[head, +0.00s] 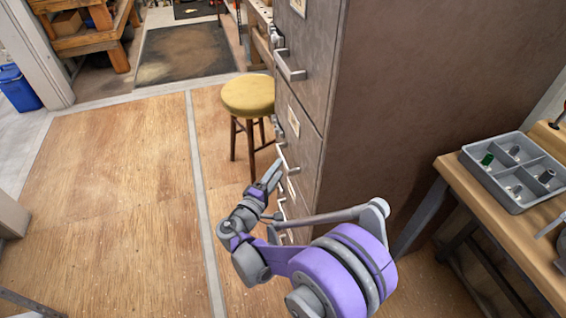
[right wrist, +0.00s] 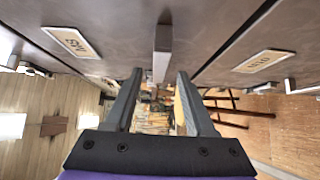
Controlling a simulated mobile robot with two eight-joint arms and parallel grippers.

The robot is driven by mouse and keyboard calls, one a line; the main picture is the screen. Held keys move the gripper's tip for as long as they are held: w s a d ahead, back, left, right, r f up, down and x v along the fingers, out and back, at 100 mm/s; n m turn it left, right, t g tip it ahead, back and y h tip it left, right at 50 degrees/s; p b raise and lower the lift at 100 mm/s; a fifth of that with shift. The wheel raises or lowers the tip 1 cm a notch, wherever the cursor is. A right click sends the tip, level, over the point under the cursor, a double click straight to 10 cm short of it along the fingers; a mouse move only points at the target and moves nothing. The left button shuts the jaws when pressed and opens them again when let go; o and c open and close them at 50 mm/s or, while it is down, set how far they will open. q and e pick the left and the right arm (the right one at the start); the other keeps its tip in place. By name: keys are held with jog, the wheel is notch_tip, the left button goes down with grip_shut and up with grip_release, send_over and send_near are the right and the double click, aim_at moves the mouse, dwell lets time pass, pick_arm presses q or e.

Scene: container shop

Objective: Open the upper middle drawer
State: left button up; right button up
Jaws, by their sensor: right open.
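A tall brown-grey filing cabinet (head: 440,80) stands in the middle of the head view, its drawer fronts facing left. The top drawer has a bar handle (head: 290,66). The drawer below it (head: 303,135) looks closed, with a label and a bar handle (head: 287,158). My right gripper (head: 272,174) is open beside that lower handle. In the right wrist view a handle (right wrist: 162,50) lies in line with the gap between the open fingers (right wrist: 160,75), close to their tips. Whether they touch it is unclear. My left gripper is not in view.
A stool with a yellow seat (head: 248,95) stands behind the gripper, near the cabinet. A wooden workbench (head: 500,220) with a grey divided tray (head: 515,205) is at the right. The wooden floor (head: 110,210) to the left is clear.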

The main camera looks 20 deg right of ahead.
jog(key=shift+x, duration=2.25)
jog(key=shift+c, duration=0.3)
grip_shut()
